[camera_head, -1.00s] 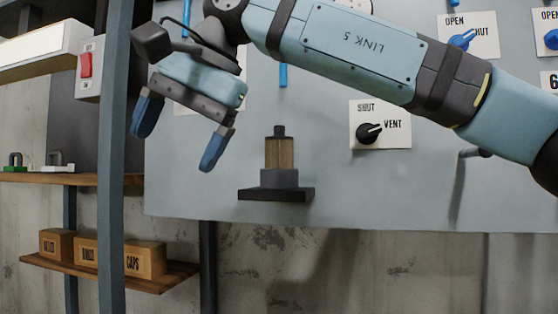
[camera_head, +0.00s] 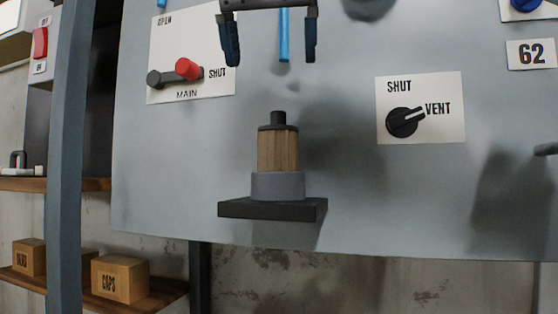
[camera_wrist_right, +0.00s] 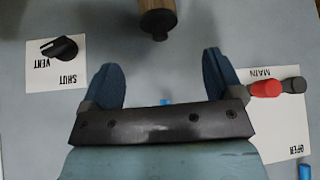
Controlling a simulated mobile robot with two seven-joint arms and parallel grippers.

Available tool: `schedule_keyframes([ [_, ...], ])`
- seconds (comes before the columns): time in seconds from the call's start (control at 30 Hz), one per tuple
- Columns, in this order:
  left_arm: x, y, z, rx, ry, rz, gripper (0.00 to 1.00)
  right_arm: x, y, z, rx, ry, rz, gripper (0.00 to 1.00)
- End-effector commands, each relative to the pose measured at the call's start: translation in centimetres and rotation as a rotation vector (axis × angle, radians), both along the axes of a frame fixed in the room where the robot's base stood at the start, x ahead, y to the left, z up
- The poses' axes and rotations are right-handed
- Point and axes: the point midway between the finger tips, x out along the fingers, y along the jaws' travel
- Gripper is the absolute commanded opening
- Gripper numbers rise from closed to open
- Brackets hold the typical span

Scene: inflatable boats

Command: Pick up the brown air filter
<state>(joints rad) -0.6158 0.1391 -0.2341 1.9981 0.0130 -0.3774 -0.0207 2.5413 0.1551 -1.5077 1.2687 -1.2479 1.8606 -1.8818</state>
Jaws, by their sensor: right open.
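The brown air filter (camera_head: 278,150) stands upright in a grey collar (camera_head: 278,186) on a black bracket (camera_head: 272,208) fixed to the panel, with a dark cap and knob on top. In the right wrist view the filter's capped end (camera_wrist_right: 158,22) shows at the top, beyond my fingertips. My right gripper (camera_head: 268,58) is open and empty above the filter, its two blue fingers pointing down, one to each side of it. The right gripper also shows in the right wrist view (camera_wrist_right: 162,72). My left gripper is not in view.
A red-handled MAIN valve (camera_head: 188,69) is left of the gripper, and a black VENT knob (camera_head: 403,121) is right of the filter. A blue pipe (camera_head: 284,35) shows behind the fingers. A shelf with boxes (camera_head: 120,278) stands lower left, behind a post (camera_head: 66,160).

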Motion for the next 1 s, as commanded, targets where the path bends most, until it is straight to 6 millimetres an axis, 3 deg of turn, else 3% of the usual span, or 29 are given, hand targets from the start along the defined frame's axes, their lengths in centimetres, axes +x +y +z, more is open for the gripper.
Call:
schedule_keyframes([
  [0.23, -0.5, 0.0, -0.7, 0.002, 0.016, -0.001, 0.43, 2.5, -0.4, -3.9, 0.000, 0.001, 0.001, 0.86],
  [0.47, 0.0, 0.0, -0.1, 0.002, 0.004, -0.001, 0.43, 3.4, -0.5, -5.4, 0.000, 0.002, 0.000, 0.86],
  [0.8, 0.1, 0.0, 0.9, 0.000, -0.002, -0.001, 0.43, 5.7, -0.9, -9.1, 0.002, 0.002, 0.000, 0.86],
  [1.0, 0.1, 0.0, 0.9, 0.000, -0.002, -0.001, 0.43, 5.9, -0.9, -9.4, 0.002, 0.001, 0.000, 0.86],
])
